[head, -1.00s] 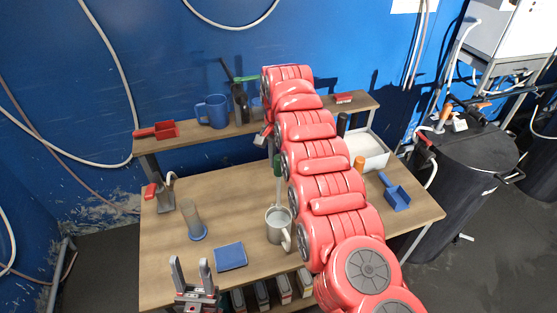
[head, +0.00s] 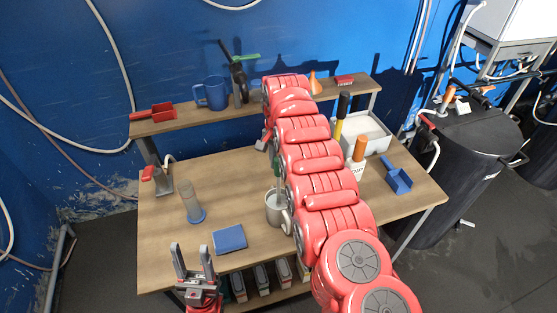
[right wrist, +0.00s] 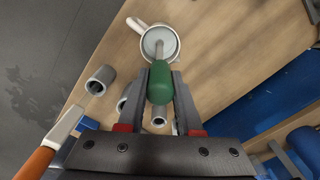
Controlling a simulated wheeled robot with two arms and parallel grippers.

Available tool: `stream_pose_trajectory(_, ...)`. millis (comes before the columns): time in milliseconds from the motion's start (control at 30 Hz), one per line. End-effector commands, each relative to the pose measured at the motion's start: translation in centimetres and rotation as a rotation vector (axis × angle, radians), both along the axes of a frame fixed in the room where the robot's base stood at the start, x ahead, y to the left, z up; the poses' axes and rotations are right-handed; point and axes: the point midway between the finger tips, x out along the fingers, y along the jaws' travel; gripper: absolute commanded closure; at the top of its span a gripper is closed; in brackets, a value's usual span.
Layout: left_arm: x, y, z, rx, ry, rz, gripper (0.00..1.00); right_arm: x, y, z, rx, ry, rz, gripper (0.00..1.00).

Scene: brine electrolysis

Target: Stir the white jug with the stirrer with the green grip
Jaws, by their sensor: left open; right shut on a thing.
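The white jug (head: 274,212) stands upright on the table, just left of my right arm. The stirrer's green grip (head: 277,170) shows above it, partly hidden by that arm. In the right wrist view, my right gripper (right wrist: 160,88) is shut on the green grip (right wrist: 160,76). The stirrer's rod reaches from there into the mouth of the white jug (right wrist: 172,42); its lower end is hidden inside. My left gripper (head: 192,262) is open and empty at the table's front edge, away from the jug.
A blue pad (head: 230,238) and a clear cylinder on a blue base (head: 191,204) lie left of the jug. A white bin (head: 372,138) and blue scoop (head: 398,178) are to the right. A back shelf holds a blue mug (head: 212,93) and red scoop (head: 155,115).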

Motion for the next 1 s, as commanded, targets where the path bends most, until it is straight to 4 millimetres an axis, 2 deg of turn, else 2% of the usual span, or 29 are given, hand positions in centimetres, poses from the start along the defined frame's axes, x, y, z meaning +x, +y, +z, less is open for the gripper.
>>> stream_pose_trajectory(600,0.0,0.0,-3.4,0.0,0.0,0.0,0.5,0.1,0.0,-5.7,0.001,-0.002,-0.001,1.0)
stream_pose_trajectory(800,0.0,0.0,-4.0,0.0,0.0,0.0,0.5,0.1,0.0,-6.7,0.002,-0.003,-0.001,1.0)
stream_pose_trajectory(1000,0.0,0.0,-4.0,0.0,0.0,0.0,0.5,0.1,0.0,-6.7,0.002,-0.003,-0.001,1.0)
